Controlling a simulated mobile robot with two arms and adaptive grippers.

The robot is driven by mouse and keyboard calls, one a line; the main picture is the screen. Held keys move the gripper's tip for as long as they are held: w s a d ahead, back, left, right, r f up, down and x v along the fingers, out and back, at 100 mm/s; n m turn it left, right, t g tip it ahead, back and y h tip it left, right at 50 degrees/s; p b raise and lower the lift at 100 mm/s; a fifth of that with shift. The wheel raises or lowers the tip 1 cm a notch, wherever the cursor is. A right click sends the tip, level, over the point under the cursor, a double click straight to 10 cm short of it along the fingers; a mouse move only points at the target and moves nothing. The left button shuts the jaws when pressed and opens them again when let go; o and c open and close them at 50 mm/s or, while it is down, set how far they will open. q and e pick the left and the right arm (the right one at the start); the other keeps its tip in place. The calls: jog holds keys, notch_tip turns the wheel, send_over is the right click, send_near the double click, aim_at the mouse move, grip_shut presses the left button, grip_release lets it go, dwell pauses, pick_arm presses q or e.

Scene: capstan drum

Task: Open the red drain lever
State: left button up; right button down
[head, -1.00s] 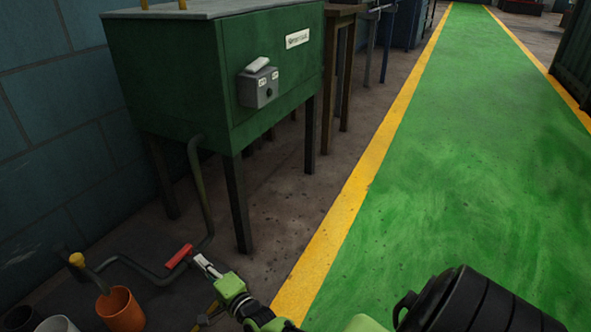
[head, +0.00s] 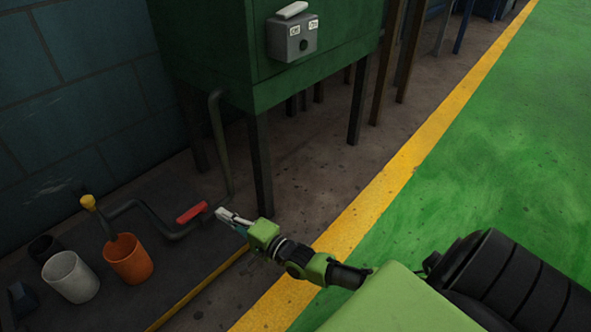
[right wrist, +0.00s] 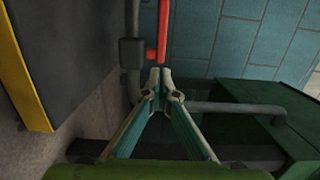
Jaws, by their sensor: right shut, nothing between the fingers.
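The red drain lever (head: 192,212) is on the dark pipe (head: 150,217) low beside the green tank's legs. My right gripper (head: 222,213) is just right of the lever's right end, with its fingers shut and nothing between them. In the right wrist view the lever (right wrist: 163,32) runs up from just beyond the closed fingertips (right wrist: 159,72), beside a grey valve block (right wrist: 131,52). The tips are very near its end; I cannot tell whether they touch. My left gripper is not in view.
The green tank (head: 225,60) carries a grey switch box (head: 292,40). An orange pot (head: 130,262), a white pot (head: 70,278) and a dark pot (head: 44,248) stand left, with a yellow-knobbed handle (head: 89,203).

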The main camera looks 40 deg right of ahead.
jog(key=s+d+p, duration=0.7)
jog(key=s+p, duration=0.1)
jog(key=s, duration=0.2)
jog(key=s+a+r+n+g+h+p, duration=0.1)
jog(key=s+r+n+g+h+p, duration=0.1)
jog(key=s+n+p, duration=0.5)
jog(key=s+a+r+n+g+h+p, duration=0.1)
jog(key=s+n+p, duration=0.5)
jog(key=p, duration=1.1)
jog(key=a+n+g, duration=0.1)
jog(key=n+g, duration=0.1)
jog(key=n, duration=0.1)
jog(key=shift+s+r+g+h+p, duration=0.3)
jog(key=shift+s+r+g+h, duration=0.05)
jog(key=shift+g+h, duration=0.05)
jog(key=shift+a, duration=0.1)
